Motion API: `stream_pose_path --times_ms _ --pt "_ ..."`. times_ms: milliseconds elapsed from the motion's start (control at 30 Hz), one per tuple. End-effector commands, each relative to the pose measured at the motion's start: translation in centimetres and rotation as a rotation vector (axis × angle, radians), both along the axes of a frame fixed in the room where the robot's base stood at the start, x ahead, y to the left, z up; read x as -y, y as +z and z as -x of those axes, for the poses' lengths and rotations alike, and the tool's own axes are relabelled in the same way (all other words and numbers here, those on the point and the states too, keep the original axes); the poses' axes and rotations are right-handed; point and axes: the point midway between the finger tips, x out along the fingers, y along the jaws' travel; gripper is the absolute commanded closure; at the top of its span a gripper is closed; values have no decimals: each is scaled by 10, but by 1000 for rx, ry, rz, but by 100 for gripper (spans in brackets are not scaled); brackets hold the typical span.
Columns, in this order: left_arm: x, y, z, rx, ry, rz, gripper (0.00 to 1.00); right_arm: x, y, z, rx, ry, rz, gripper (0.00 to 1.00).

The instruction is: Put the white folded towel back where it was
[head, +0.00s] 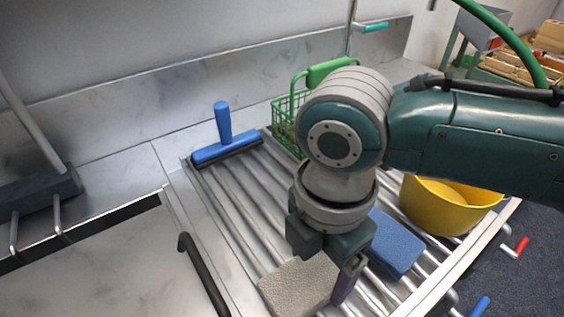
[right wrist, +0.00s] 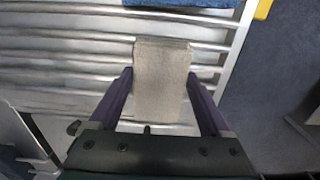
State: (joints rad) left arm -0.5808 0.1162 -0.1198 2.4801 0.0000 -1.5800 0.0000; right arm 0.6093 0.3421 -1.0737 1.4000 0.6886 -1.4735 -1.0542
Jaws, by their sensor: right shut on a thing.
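The folded towel (head: 296,286), pale grey-beige with a rough weave, is at the lower middle of the head view, over the metal roller rack. My right gripper (head: 328,272) points down at it and is shut on it. In the right wrist view the towel (right wrist: 160,85) sits between the two dark purple fingers of my right gripper (right wrist: 160,80). I cannot tell whether it rests on the bars or is held just above them. My left gripper is not in view.
The roller rack (head: 225,205) holds a blue squeegee (head: 225,148), a green wire basket (head: 283,118), a blue sponge-like block (head: 397,243) and a yellow bucket (head: 440,215). A black curved handle (head: 204,275) is left of the towel. Bare bars lie between squeegee and towel.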

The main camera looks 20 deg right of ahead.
Motion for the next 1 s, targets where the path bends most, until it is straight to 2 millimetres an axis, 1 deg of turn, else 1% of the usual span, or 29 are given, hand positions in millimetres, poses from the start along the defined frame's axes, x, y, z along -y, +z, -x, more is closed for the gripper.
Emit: stream_pose_path --times_ms 33,167,200,400,533,667,800,900,1000 --pt "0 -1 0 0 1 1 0 0 -1 0 0 0 0 16" --pt "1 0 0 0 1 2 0 0 -1 0 -1 0 0 2" --pt "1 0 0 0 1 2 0 0 -1 0 -1 0 0 0" --pt "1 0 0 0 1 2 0 0 0 0 -1 0 0 0" --pt "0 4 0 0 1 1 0 0 9 0 1 1 0 0" --pt "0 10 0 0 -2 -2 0 0 34 -1 3 2 -1 0" --pt "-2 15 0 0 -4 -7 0 -1 67 -1 4 2 -3 0" --pt "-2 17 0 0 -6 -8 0 -1 88 -1 3 0 -2 0" --pt "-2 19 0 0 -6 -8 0 -1 105 -1 2 1 -2 0"
